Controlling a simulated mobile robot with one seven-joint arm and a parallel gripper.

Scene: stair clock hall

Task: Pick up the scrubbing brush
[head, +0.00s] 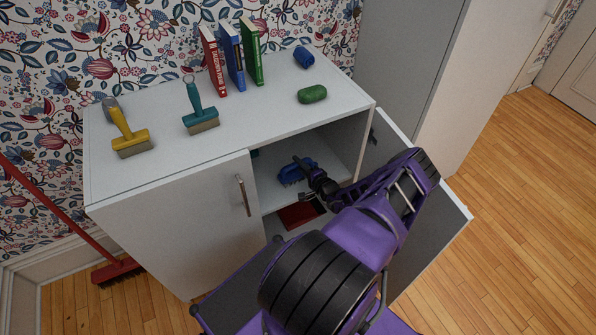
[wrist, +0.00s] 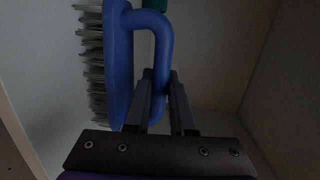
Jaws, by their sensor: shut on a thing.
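The scrubbing brush (head: 293,175) is blue with pale grey bristles and a loop handle. It is inside the open right compartment of the white cabinet, on or just above the shelf; I cannot tell which. In the wrist view the brush (wrist: 120,60) stands on its side in the picture, bristles to the left and handle to the right. My gripper (head: 307,168) reaches in through the open front and is shut on the brush handle. The fingers (wrist: 165,85) also show in the wrist view, closed around the handle's bar. The brush partly hides what is behind it.
The open cabinet door (head: 425,220) stands right of my arm. A red thing (head: 298,214) lies below the shelf. A teal thing (wrist: 148,15) is behind the brush. On top are a yellow brush (head: 127,137), a teal brush (head: 201,116), books (head: 233,60) and a green object (head: 312,94).

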